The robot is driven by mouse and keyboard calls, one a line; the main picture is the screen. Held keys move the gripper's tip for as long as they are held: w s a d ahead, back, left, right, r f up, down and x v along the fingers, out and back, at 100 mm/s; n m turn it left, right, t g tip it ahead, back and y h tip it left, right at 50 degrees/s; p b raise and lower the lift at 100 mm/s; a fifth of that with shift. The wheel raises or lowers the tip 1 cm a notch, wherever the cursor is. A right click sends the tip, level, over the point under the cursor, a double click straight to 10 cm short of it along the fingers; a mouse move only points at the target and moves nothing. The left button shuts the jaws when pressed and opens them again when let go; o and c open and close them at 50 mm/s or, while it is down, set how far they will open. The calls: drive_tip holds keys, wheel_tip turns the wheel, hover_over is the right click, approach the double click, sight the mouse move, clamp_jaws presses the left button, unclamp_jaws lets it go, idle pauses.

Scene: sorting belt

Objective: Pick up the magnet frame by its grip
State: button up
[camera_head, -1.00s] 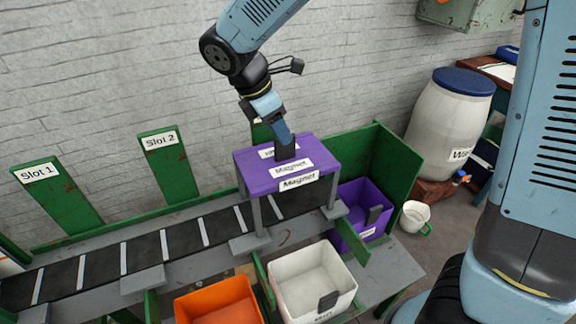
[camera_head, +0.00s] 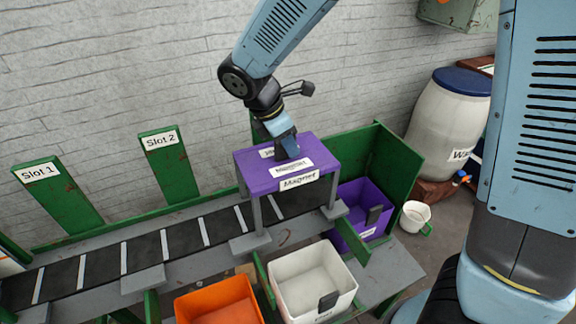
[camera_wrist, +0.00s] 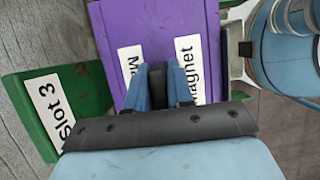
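The magnet frame (camera_head: 246,172) is a purple block labelled "Magnet" on grey legs, standing over the belt. It also shows in the wrist view (camera_wrist: 117,30). Its dark upright grip (camera_wrist: 158,78) rises from the middle of the top. My gripper (camera_head: 287,152) is down at the grip, close above the purple top. In the wrist view its two blue fingers (camera_wrist: 158,88) stand one on each side of the grip. I see no clear gap, but cannot tell whether they press on it. The fingertips' lower ends are hidden.
The belt (camera_head: 180,240) runs under the frame. Green slot boards (camera_head: 161,155) stand behind it. A purple bin (camera_head: 362,192), a white bin (camera_head: 300,250) and an orange bin (camera_head: 205,297) stand in front. A white barrel (camera_head: 447,112) is at the right.

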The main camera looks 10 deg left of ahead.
clamp_jaws()
idle(0.9)
